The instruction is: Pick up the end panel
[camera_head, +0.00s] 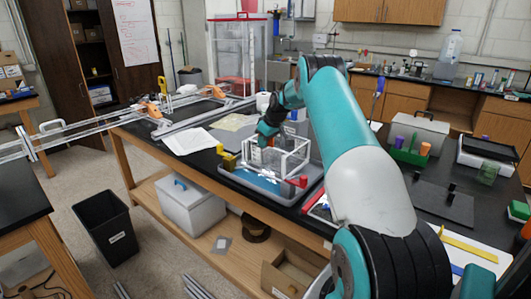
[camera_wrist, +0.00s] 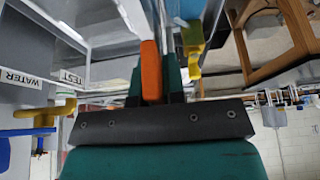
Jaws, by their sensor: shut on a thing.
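A white open box frame (camera_head: 292,157) stands on a grey tray (camera_head: 240,183) on the black bench, with a yellow block at its left and a red one at its right front. My gripper (camera_head: 268,134) is at the frame's upper left side. In the wrist view my gripper (camera_wrist: 155,75) has its dark green fingers on either side of an upright orange piece (camera_wrist: 151,70), which looks like part of the end panel. The panel's outline is hard to make out. I cannot tell whether it still touches the frame.
A green rack with coloured bottles (camera_head: 408,152) and a clear box stand on the bench at right. White papers (camera_head: 187,140) and a long metal rail with orange clamps (camera_head: 152,108) lie at left. A black bin (camera_head: 106,227) stands on the floor.

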